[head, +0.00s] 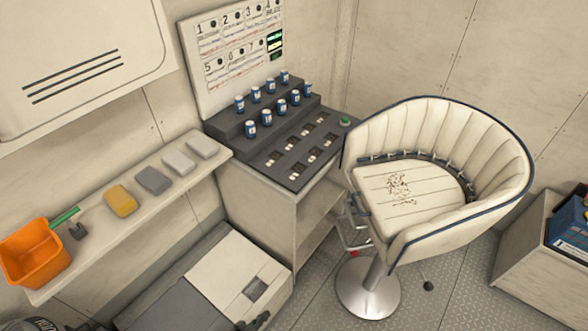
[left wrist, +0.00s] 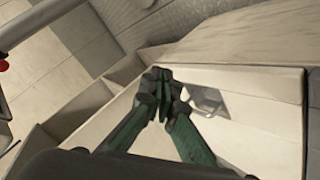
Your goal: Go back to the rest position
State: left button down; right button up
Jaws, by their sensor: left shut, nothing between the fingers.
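My left gripper (left wrist: 163,84) shows in the left wrist view with its green fingers drawn together at the tips and nothing between them. In the head view only a dark part of it (head: 256,322) shows at the bottom edge, in front of the grey and white locker (head: 232,262). In the left wrist view the gripper is over a pale surface with a recessed handle beside the fingertips. My right gripper is in neither view.
A swivel chair (head: 440,185) stands right of the console (head: 300,150), which holds several blue cans. A wall shelf (head: 135,215) carries an orange bin (head: 35,255), a green-handled tool (head: 65,217) and several blocks. A box with blue contents (head: 570,222) is far right. Floor shows around the chair.

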pick_arm(q)
jog(key=s+a+f+m+g+y+p, duration=0.1)
jog(key=s+a+f+g+y, duration=0.1)
jog(key=s+a+f, duration=0.6)
jog(key=s+a+f+g+y+p, duration=0.15)
jog(key=s+a, duration=0.25)
jog(key=s, duration=0.8)
jog(key=s+a+f+m+g+y+p, duration=0.1)
jog(key=s+a+f+g+y, duration=0.1)
jog(key=s+a+f, duration=0.45)
jog(key=s+a+m+g+y+p, duration=0.1)
jog(key=s+a+g, duration=0.2)
jog(key=s, duration=1.8)
jog(key=shift+s+a+r, duration=0.15)
jog(key=shift+s+r, duration=0.1)
jog(key=shift+s, duration=0.05)
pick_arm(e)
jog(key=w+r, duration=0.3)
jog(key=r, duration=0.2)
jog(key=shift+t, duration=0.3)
